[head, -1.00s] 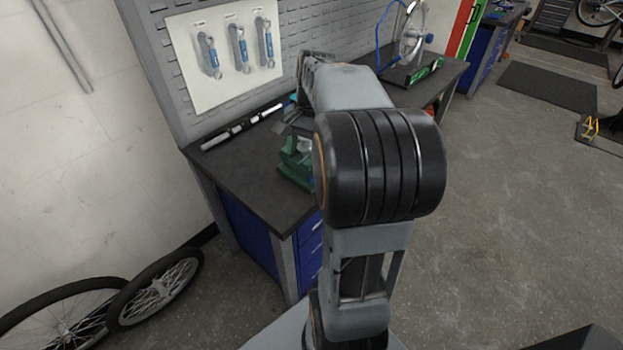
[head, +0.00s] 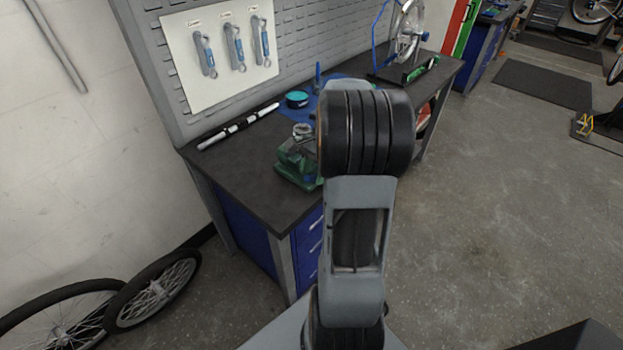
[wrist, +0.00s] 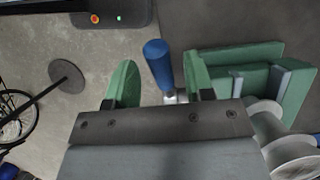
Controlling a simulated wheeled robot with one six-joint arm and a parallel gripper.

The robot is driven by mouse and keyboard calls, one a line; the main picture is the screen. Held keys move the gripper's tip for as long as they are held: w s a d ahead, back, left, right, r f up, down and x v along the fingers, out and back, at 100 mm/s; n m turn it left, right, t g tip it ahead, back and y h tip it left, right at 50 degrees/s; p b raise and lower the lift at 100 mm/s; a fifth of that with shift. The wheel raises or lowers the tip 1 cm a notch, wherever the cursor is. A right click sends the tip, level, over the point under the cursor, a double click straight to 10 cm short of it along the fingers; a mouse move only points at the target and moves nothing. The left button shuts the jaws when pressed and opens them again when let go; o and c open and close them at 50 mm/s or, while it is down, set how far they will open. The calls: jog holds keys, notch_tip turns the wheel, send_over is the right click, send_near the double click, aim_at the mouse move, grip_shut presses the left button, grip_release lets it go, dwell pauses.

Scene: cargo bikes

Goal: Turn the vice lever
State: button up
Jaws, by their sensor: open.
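The green vice (head: 297,162) stands on the dark workbench in the head view, near the bench's front edge and just left of my arm. In the wrist view its green body (wrist: 262,82) is at the right. The vice lever, with a blue cylindrical handle (wrist: 158,62), shows in the wrist view and points up in the picture. My gripper (wrist: 161,84) is open, with one green finger on each side of the handle and visible gaps. Whether a finger touches the lever is not clear. In the head view my gripper is hidden behind my arm.
The workbench (head: 232,172) also holds a blue mat (head: 328,106), a teal round tin (head: 297,99) and a black-and-white rod (head: 238,127). A wheel stand (head: 405,70) is at the far end. Bike wheels (head: 155,290) lean at lower left.

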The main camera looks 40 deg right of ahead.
jog(key=shift+x, duration=1.2)
grip_shut()
